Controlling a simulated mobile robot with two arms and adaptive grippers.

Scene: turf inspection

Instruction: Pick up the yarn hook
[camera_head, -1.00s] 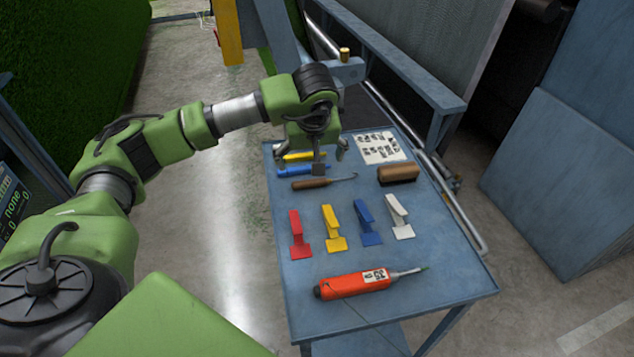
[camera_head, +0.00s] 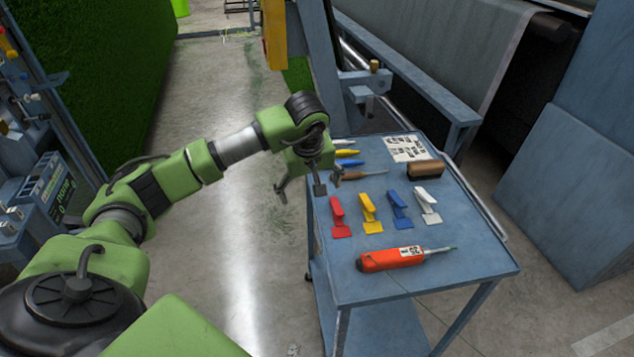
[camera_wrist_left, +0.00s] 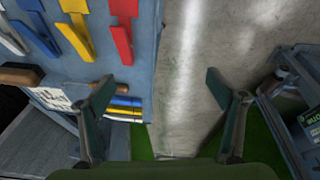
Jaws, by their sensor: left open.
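The yarn hook (camera_head: 364,175) has a brown wooden handle and a thin metal shaft. It lies on the blue cart top (camera_head: 455,270), with its handle end toward the cart's left edge. My left gripper (camera_head: 308,187) is open and empty at that left edge, with one finger near the hook's handle and the other out over the floor. In the left wrist view the open fingers (camera_wrist_left: 160,85) frame mostly bare floor. One finger partly covers the hook's area there, so I cannot make out its full length. My right gripper is not in view.
Floor left of the cart is clear.

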